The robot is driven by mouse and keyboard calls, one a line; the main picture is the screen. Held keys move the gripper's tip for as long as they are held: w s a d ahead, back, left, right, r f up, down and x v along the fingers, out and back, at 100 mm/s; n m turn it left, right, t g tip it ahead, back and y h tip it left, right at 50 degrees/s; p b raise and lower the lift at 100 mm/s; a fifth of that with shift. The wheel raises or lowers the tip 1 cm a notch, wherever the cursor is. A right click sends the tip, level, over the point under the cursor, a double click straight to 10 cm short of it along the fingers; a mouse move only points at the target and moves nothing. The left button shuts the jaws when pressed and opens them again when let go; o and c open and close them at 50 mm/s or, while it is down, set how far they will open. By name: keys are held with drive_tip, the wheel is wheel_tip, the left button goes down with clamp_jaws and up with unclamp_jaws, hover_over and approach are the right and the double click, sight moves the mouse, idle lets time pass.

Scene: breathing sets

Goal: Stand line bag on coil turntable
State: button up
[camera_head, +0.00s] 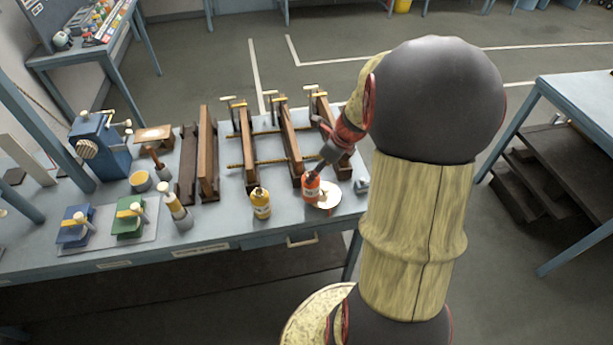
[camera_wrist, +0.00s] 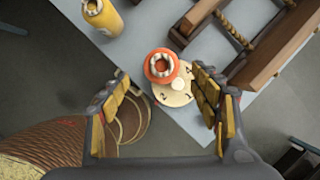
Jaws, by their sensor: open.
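An orange container with a pale ring-shaped top (camera_wrist: 161,67), which looks like the line bag, stands upright; it also shows in the head view (camera_head: 311,190). The pale round numbered disc (camera_wrist: 176,91), which looks like the coil turntable, lies at the table corner and also shows in the head view (camera_head: 331,197). In the wrist view the container overlaps the disc's far edge; its base is hidden, so I cannot tell how fully it rests on it. My gripper (camera_wrist: 163,84) is open, its fingers on either side of the disc, apart from the container.
A similar yellow container (camera_head: 261,203) stands to the left on the workbench (camera_head: 222,229). Wooden beams with clamps (camera_head: 290,131) stand behind. A blue machine (camera_head: 98,144) and small blue and green blocks (camera_head: 129,218) are at far left. The bench's right edge is close to the disc.

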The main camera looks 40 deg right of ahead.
drive_tip(key=s+a+r+n, duration=0.1)
drive_tip(key=a+r+n, duration=0.5)
drive_tip(key=a+n, duration=0.25)
drive_tip(key=a+r+n, duration=0.7)
drive_tip(key=a+n, duration=0.1)
drive_tip(key=a, duration=0.1)
drive_tip(key=s+a+r+n+t+h, duration=0.1)
drive_tip(key=s+a+r+n, duration=0.5)
drive_tip(key=s+a+n, duration=0.4)
drive_tip(key=n, duration=0.6)
drive_tip(key=shift+s+a, duration=0.25)
drive_tip(key=shift+a, duration=0.05)
drive_tip(key=shift+f+n, duration=0.2)
drive_tip(key=shift+n, duration=0.05)
wheel_tip(320, 180, down, 8)
drive_tip(key=b, duration=0.8)
drive_tip(key=shift+f+b, duration=0.2)
drive_tip(key=shift+b, duration=0.15)
